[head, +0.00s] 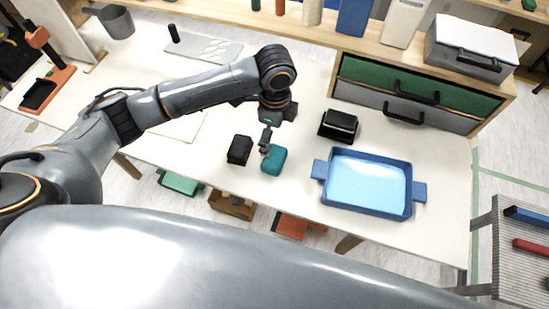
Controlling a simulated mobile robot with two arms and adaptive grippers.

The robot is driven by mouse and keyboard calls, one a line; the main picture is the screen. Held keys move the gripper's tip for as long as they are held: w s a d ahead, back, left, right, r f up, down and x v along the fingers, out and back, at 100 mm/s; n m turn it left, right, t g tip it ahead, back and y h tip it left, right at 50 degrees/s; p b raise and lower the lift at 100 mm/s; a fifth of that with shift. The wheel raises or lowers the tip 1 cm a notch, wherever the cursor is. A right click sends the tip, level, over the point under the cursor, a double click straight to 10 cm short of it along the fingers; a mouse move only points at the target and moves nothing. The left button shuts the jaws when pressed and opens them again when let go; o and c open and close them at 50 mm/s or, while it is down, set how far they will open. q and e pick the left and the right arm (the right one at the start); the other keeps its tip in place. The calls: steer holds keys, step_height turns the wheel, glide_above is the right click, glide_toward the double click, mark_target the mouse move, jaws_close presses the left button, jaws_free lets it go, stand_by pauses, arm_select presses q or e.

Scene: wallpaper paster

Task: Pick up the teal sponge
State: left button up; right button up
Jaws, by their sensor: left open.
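The teal sponge (274,161) lies on the white table (222,190) near its front edge. My left gripper (265,152) points down at the sponge's upper left edge. It is open, and its fingers overlap the sponge's edge in this view. I cannot tell whether they touch the sponge. The gripper hides a small part of the sponge. My right gripper is not in view.
A black block (239,149) lies just left of the sponge. A black box-shaped object (338,125) and a blue tray (415,192) with handles are to the right. Drawers (415,95) stand behind. The table between the sponge and the tray is clear.

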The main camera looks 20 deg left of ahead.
mark_target(274, 156)
arm_select(q)
step_height(274, 156, down, 6)
steer(key=shift+f, duration=0.25)
step_height(274, 156, down, 4)
steer(key=shift+s+f+p, duration=0.1)
steer(key=shift+s+p, duration=0.05)
steer(key=shift+p, duration=0.65)
steer(key=shift+f, duration=0.6)
steer(key=c, duration=1)
